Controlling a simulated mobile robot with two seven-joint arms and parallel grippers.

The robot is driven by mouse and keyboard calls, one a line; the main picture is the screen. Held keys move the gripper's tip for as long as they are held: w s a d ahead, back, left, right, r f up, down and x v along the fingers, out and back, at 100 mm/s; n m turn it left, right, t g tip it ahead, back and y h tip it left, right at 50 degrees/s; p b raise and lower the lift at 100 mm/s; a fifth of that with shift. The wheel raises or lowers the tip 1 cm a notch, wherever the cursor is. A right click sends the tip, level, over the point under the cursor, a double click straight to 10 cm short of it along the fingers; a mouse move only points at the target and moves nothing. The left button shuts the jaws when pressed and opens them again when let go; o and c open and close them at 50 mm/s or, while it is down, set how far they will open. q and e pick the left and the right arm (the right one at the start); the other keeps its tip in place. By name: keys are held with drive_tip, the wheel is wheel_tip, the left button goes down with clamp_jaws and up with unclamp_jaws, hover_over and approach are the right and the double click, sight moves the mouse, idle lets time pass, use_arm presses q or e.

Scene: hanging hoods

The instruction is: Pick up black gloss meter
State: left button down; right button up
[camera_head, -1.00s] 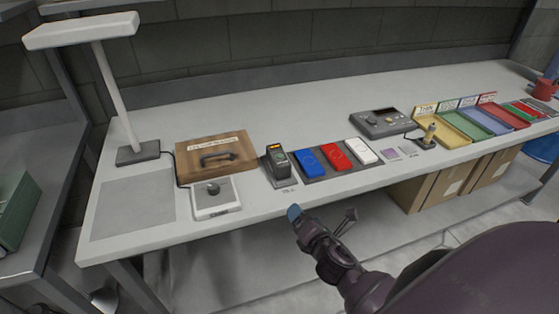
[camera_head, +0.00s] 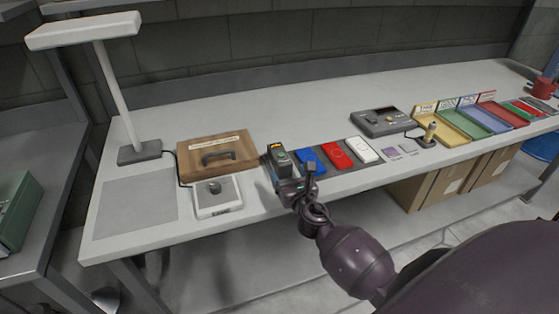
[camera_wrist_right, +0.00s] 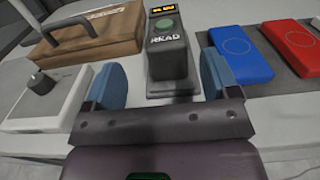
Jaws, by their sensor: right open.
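The black gloss meter (camera_head: 280,158) stands upright on the table, with an orange display on top and a green button. It also shows in the right wrist view (camera_wrist_right: 168,58), ahead of my gripper and between the lines of its two fingers. My right gripper (camera_head: 289,182) is at the table's front edge, just in front of the meter. In the right wrist view its blue-padded fingers (camera_wrist_right: 158,85) are apart with nothing held. The gripper hides the meter's lower front in the head view. My left gripper is not in view.
A blue block (camera_head: 310,157), a red block (camera_head: 336,152) and a white block (camera_head: 363,149) lie right of the meter. A wooden case (camera_head: 195,152) and a white box with a knob (camera_head: 217,197) are left of it. The table behind is clear.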

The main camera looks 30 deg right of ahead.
sight(286, 166)
drive_tip(key=shift+d+b+x, duration=0.15)
drive_tip(key=shift+x, duration=1.15)
drive_tip(key=shift+d+b+x, duration=0.15)
drive_tip(key=shift+x, duration=1.15)
drive_tip(key=shift+s+f, duration=0.1)
drive_tip(key=shift+f, duration=0.1)
drive_tip(key=shift+c, duration=0.2)
drive_tip(key=shift+r, duration=0.1)
drive_tip(key=c, duration=1.3)
